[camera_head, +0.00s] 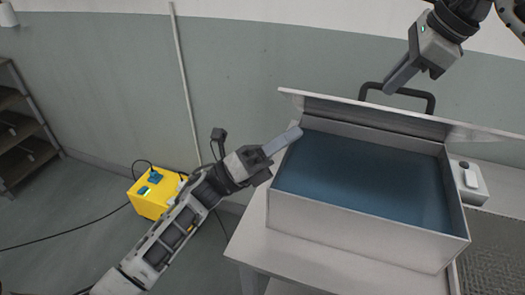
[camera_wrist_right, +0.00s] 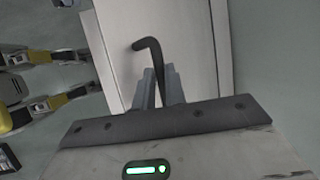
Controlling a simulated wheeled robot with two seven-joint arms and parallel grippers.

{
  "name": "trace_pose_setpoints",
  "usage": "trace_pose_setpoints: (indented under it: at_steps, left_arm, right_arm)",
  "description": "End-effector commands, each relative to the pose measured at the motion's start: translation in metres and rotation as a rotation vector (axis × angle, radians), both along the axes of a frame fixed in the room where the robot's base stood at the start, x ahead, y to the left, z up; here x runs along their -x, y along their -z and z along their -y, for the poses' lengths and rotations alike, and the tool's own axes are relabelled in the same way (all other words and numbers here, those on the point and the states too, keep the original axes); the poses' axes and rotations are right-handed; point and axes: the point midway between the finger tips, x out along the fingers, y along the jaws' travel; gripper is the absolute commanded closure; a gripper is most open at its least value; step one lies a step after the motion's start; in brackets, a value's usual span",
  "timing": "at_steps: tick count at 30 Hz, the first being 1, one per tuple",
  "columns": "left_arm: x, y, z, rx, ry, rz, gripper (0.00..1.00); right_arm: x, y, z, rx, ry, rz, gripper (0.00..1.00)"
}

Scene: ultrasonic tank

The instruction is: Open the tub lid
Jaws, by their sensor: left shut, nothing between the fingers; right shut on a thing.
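The tub (camera_head: 350,222) is a pale box with a blue inside, standing on a light table. Its lid (camera_head: 330,103) stands raised along the tub's back edge, seen almost edge-on, and the tub's top is uncovered. A black bar handle (camera_head: 432,101) sticks up behind the lid; it also shows in the right wrist view (camera_wrist_right: 150,45). My right gripper (camera_head: 389,90) comes from the upper right and is shut on the handle. My left gripper (camera_head: 296,134) is shut and empty, its tips at the tub's back left corner; I cannot tell whether they touch it.
A small white unit (camera_head: 468,182) stands right of the tub, beside a grey mesh area (camera_head: 492,255). A yellow box (camera_head: 152,196) with cables is on the left, behind my left arm. Shelves (camera_head: 22,130) stand at the far left. The floor between shows open space.

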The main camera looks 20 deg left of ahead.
Motion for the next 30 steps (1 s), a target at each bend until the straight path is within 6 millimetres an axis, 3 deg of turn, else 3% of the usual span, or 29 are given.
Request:
trace_pose_setpoints:
  at_steps: [2,9,23,30]
  left_arm:
    - [-0.006,-0.010,0.011,0.002,0.001,0.005,1.00]
    - [-0.026,-0.033,0.009,0.000,-0.001,0.001,1.00]
    - [-0.030,-0.038,0.008,0.001,-0.001,-0.001,1.00]
    - [-0.040,-0.056,0.008,0.002,-0.001,0.001,1.00]
  right_arm:
    - [-0.004,0.010,0.003,0.010,0.014,-0.001,1.00]
    - [-0.004,0.010,0.003,0.010,0.014,-0.001,1.00]
    - [-0.004,0.010,0.003,0.010,0.014,-0.001,1.00]
    - [-0.003,0.010,0.003,0.012,0.012,-0.004,1.00]
